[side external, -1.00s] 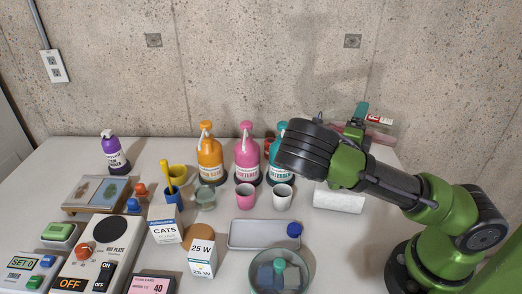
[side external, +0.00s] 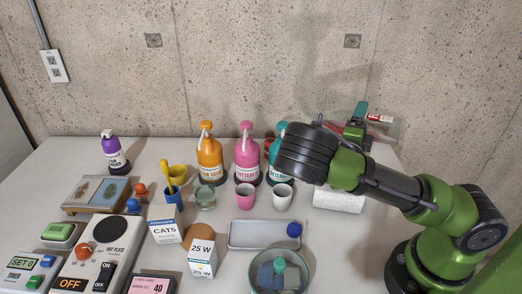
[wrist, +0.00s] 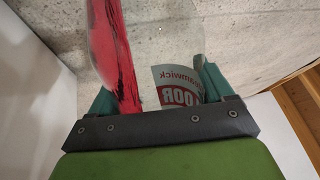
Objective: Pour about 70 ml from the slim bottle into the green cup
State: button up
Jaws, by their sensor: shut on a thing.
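My gripper (wrist: 150,92) is shut on a clear bottle (wrist: 142,45) that holds red liquid and has a label with red and white lettering. In the side view the bottle (side external: 377,128) is held up at the back right, tilted well over, and partly hidden by my gripper (side external: 357,118). The red liquid lies along one side of the bottle in the wrist view. A pale greenish, see-through cup (side external: 206,199) stands on the table left of the pink cup, far left of my gripper. No solid green cup shows.
A pink cup (side external: 245,198), a white cup (side external: 282,199) and a yellow cup (side external: 179,172) stand nearby. Orange (side external: 209,160), pink (side external: 247,160) and teal (side external: 276,150) pump bottles stand behind. A metal tray (side external: 255,234) and glass bowl (side external: 303,280) are in front. The concrete wall is close behind.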

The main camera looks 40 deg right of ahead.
aim_at(371, 127)
jog(key=shift+s, duration=0.2)
jog(key=shift+s, duration=0.6)
jog(key=shift+s+d, duration=0.15)
jog(key=shift+s, duration=0.05)
jog(key=shift+s+d+r+n, duration=0.1)
jog(key=shift+s+d+n, duration=0.1)
jog(key=shift+n, duration=0.2)
dwell(1.1)
jog(key=m, duration=0.2)
jog(key=shift+s+f+m+g, duration=0.25)
jog(key=shift+f+m+g, duration=0.3)
jog(key=shift+m+g, duration=0.15)
jog(key=shift+m, duration=0.8)
jog(key=shift+s+m+g+h, duration=0.1)
jog(key=shift+m+g+h, duration=0.2)
jog(key=shift+m, duration=0.9)
